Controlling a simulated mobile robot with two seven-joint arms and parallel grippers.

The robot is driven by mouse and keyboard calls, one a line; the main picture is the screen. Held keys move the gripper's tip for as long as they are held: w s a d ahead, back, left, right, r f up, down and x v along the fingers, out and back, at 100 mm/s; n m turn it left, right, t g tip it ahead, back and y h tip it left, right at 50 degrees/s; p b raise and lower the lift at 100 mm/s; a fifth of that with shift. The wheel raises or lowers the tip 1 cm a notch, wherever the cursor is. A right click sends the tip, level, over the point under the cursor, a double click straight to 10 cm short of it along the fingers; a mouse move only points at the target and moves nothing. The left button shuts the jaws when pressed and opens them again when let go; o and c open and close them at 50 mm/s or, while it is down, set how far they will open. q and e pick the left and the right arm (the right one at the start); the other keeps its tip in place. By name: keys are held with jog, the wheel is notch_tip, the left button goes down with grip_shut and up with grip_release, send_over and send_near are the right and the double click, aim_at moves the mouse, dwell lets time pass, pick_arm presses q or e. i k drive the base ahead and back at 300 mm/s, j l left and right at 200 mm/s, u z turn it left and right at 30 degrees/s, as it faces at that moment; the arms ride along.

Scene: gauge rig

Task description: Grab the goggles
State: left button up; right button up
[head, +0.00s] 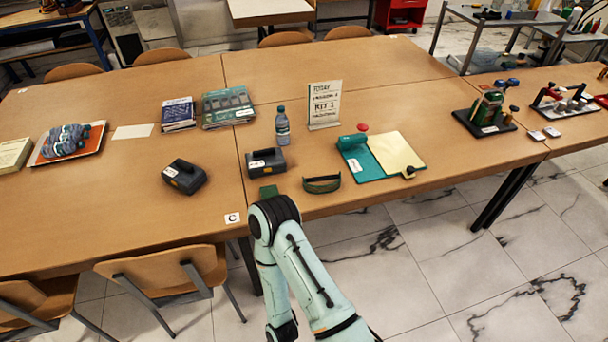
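The goggles (322,184) look like a dark green curved piece with a brownish edge. They lie near the front edge of the table, between a dark case and a teal clipboard. One of my pale green arms comes in from the bottom middle, its dark joint at the table's front edge, left of the goggles and apart from them in the picture. Its gripper is hidden behind the arm. A small dark green piece (268,191) shows just beyond the joint; I cannot tell what it is. No other arm is in view.
Two dark cases (185,176) (266,163), a water bottle (282,127), a sign (325,105) and a teal clipboard (353,158) surround the goggles. An orange tray (97,136) stands left. Chairs (165,270) stand at the front left. Bare floor lies at the front right.

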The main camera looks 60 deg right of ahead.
aim_at(331, 187)
jog(key=z, duration=2.1)
